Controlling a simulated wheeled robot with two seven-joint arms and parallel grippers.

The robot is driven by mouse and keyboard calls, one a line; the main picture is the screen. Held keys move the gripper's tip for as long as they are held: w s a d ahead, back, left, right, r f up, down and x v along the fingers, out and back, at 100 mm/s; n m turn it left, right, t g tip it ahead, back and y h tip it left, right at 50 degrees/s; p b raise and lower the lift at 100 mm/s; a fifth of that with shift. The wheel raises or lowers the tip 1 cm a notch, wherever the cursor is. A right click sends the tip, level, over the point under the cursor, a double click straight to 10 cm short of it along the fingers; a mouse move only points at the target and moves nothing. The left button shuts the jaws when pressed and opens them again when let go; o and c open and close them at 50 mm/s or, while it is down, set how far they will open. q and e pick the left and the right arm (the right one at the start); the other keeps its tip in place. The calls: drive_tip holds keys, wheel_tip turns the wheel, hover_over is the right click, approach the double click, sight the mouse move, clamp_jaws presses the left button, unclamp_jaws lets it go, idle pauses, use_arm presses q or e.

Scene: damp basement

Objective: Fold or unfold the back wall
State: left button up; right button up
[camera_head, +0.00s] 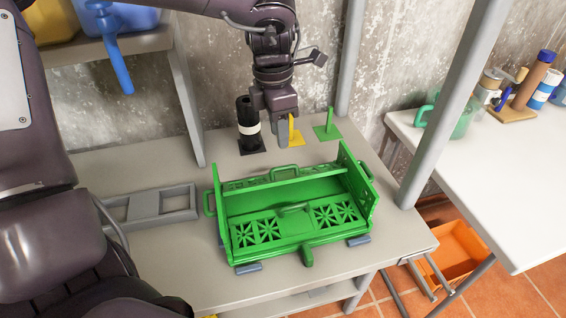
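A green folding crate (270,250) stands on the grey table. Its left side wall (217,193) and right side wall (357,185) stand upright. Along the back is a low green edge (245,181) with a handle, lower than the side walls. A vented panel with its own handle (293,210) lies nearly flat between the side walls; I cannot tell which wall it belongs to. My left gripper (283,140) points down just behind the crate's back edge, apart from the handle. Its fingers overlap in this view, so its opening is hidden. My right gripper is not in view.
A grey frame (150,207) lies left. The table (330,265) is clear in front.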

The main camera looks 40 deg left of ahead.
use_arm(q)
drive_tip(key=shift+s+d+r+m+y, duration=0.1)
drive_tip(key=shift+s+d+m+y, duration=0.05)
drive_tip(key=shift+d+m+y, duration=0.2)
drive_tip(key=shift+s+d+f+g, duration=0.1)
drive_tip(key=shift+f+g, duration=0.2)
wheel_tip(320, 180, down, 7)
drive_tip(key=shift+r+b, duration=0.1)
drive_tip(key=shift+b, duration=0.45)
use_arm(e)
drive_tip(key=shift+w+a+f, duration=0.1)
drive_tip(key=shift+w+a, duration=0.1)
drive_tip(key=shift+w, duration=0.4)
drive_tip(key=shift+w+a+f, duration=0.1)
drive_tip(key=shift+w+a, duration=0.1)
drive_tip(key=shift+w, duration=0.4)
use_arm(q)
drive_tip(key=shift+c, duration=0.3)
clamp_jaws()
